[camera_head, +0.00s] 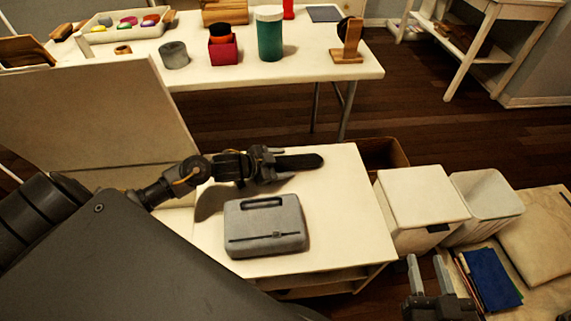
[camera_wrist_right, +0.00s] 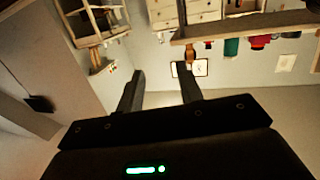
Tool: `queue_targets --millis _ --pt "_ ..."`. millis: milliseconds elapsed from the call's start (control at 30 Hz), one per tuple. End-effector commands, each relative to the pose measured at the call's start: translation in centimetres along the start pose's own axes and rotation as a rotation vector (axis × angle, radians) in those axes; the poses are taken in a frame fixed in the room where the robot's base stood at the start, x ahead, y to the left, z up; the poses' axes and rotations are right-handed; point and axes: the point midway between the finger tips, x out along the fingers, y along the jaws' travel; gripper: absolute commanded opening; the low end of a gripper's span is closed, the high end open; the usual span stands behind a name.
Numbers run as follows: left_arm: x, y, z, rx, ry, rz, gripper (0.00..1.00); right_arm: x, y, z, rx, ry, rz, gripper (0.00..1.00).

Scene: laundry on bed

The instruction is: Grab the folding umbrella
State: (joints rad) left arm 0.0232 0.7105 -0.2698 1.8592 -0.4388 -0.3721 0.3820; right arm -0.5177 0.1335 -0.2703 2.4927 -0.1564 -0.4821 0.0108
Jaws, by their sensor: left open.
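A dark, elongated object that looks like the folding umbrella (camera_head: 304,161) lies on the cream table (camera_head: 350,220), behind the grey case. My left gripper (camera_head: 277,164) is open at its left part, with one finger on the far side and one on the near side. The gripper hides the umbrella's left end. I cannot tell whether the fingers touch it. My right gripper (camera_head: 428,268) is open and empty at the lower right, away from the umbrella. Its spread fingers also show in the right wrist view (camera_wrist_right: 162,90), with nothing between them.
A grey case (camera_head: 264,238) lies just in front of the umbrella. A long table (camera_head: 300,65) with a green jar (camera_head: 270,38) and a red box (camera_head: 222,52) stands behind. White bins (camera_head: 420,195) and a blue folder (camera_head: 492,278) are at right. The table's right part is clear.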

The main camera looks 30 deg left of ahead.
Motion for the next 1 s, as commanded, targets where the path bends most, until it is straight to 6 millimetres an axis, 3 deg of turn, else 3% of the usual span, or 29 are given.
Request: queue_targets --millis 100,433,833,1000 --pt "0.0 0.0 0.0 0.0 0.0 0.0 0.61 0.0 0.0 0.0 0.0 -0.001 0.0 0.36" --pt "0.0 0.0 0.0 0.0 0.0 0.001 0.18 0.0 0.0 0.0 0.0 -0.002 0.0 0.36" --pt "-0.2 -0.1 -0.3 0.0 0.0 0.001 0.15 0.0 0.2 0.2 0.002 -0.023 0.005 0.36" --pt "-0.8 -0.6 -1.5 0.003 0.002 -0.001 0.15 -0.5 1.3 2.1 0.007 -0.15 0.039 0.36"
